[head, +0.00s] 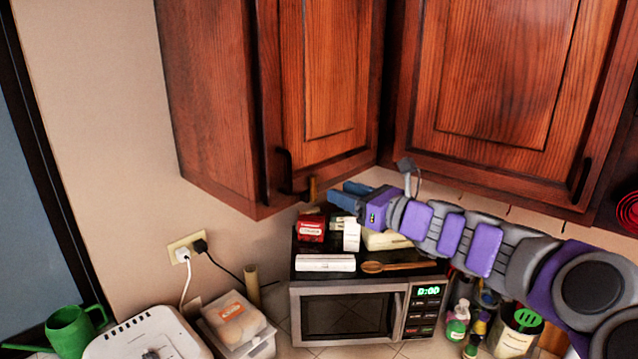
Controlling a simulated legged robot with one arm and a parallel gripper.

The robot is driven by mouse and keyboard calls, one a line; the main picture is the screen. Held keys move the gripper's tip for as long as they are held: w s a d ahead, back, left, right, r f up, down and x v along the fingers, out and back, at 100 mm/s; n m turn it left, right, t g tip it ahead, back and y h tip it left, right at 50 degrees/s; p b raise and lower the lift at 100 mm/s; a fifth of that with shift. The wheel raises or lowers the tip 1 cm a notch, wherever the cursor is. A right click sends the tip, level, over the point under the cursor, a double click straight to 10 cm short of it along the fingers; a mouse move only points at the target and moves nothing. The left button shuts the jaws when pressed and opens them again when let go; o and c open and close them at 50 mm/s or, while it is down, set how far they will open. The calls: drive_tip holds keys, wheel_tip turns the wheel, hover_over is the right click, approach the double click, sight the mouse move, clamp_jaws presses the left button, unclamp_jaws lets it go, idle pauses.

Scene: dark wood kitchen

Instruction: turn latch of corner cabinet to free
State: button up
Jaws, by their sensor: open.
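The dark red-brown corner cabinet (330,75) hangs on the wall, its left door shut. A small brass-coloured latch (312,189) sits at the lower edge of this door, upright, beside a black handle (287,172). My gripper (338,192) reaches in from the right with its two blue fingers open and pointing left at the latch. The fingertips appear a short gap to the right of the latch, with nothing between them. I cannot tell the exact depth between them.
A microwave (350,312) stands below, with a red box (311,228), a white box and a wooden spoon (398,267) on top, under my gripper. A second cabinet door (500,90) is on the right. Bottles (457,325) stand at lower right.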

sight(316, 180)
drive_tip(key=x, duration=0.4)
drive_tip(key=w+x, duration=0.1)
drive_tip(key=x, duration=0.1)
drive_tip(key=shift+d+r, duration=0.1)
drive_tip(key=shift+d, duration=0.3)
drive_tip(key=shift+w+a, duration=0.2)
drive_tip(key=shift+a, duration=0.8)
drive_tip(key=shift+d, duration=0.1)
clamp_jaws()
